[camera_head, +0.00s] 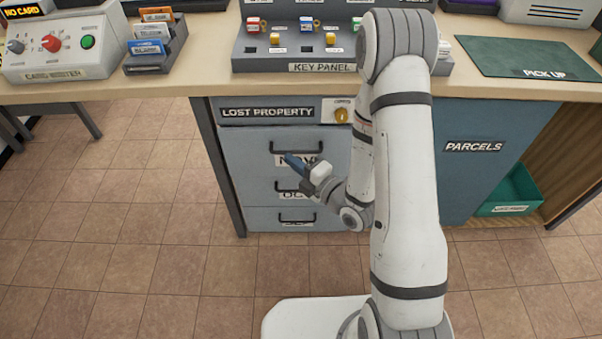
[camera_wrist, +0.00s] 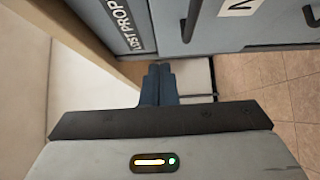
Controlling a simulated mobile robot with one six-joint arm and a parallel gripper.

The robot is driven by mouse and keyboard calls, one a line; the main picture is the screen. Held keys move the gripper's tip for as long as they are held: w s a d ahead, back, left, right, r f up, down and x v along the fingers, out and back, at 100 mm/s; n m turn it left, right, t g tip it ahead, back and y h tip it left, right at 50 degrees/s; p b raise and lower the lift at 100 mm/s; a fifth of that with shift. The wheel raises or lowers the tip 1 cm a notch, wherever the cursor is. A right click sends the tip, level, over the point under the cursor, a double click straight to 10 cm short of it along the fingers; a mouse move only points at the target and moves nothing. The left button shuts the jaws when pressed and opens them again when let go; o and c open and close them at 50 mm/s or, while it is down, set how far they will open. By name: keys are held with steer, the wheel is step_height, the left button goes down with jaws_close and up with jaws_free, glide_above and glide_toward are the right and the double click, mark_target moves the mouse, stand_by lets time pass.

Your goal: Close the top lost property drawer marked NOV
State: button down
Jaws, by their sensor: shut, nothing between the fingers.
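The top drawer marked NOV (camera_head: 240,150) is a blue-grey front with a dark bar handle (camera_head: 297,147) in the lost property cabinet, under the counter. The arm and gripper hide part of its label and its right side. I cannot tell how far it stands out from the cabinet. My gripper (camera_head: 292,163) is shut and empty, its blue fingertips together in front of the NOV label. In the wrist view, the closed fingers (camera_wrist: 159,82) point toward the top, with the drawer front (camera_wrist: 275,20) at upper right and the handle (camera_wrist: 187,18) near them. Contact is not clear.
Two lower drawers, one marked OCT (camera_head: 250,190), lie below. The counter (camera_head: 200,85) overhangs the cabinet. The blue PARCELS unit (camera_head: 475,175) is at right. Tiled floor (camera_head: 130,210) is clear at left.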

mark_target(278, 131)
steer(key=x, duration=0.2)
steer(key=w+d+x, duration=0.1)
steer(key=x, duration=0.4)
steer(key=shift+w, duration=1)
steer(key=shift+w+f+b, duration=0.1)
steer(key=shift+w+b, duration=1)
steer(key=shift+b, duration=0.05)
steer(key=shift+w+d+r, duration=0.1)
steer(key=shift+w+r, duration=0.05)
steer(key=shift+r, duration=0.2)
